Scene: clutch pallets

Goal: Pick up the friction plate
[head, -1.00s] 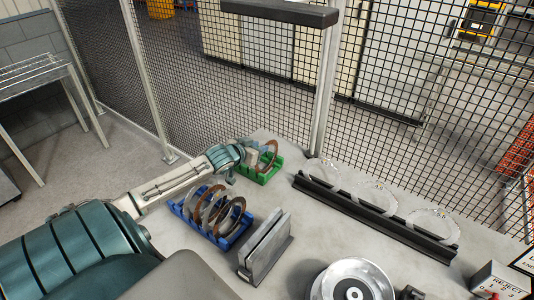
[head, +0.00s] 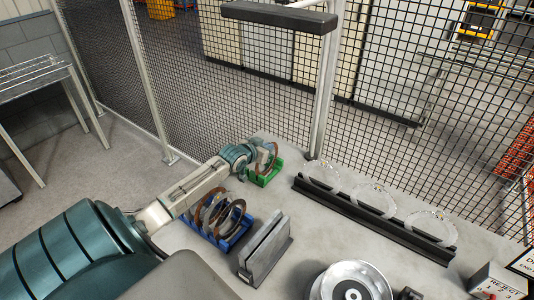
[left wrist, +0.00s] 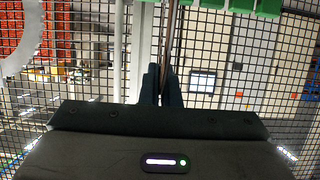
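The friction plate (head: 273,152) is a thin brown ring standing on edge in a green rack (head: 264,178) at the back of the table. My left gripper (head: 265,149) is at the plate's upper left side in the head view and partly hides it. In the left wrist view, the two dark fingers (left wrist: 163,84) are close together, with the plate's thin brown edge (left wrist: 173,35) running between them. They look shut on it. Part of the green rack (left wrist: 205,4) shows along the top there. My right gripper is not in view.
A blue rack (head: 232,243) with several rings stands below my left arm. Beside it is a grey slotted block (head: 264,248). A black rail (head: 375,219) holds clear discs at the right. A round metal housing (head: 375,275) is in front. Mesh fencing (head: 240,90) stands behind.

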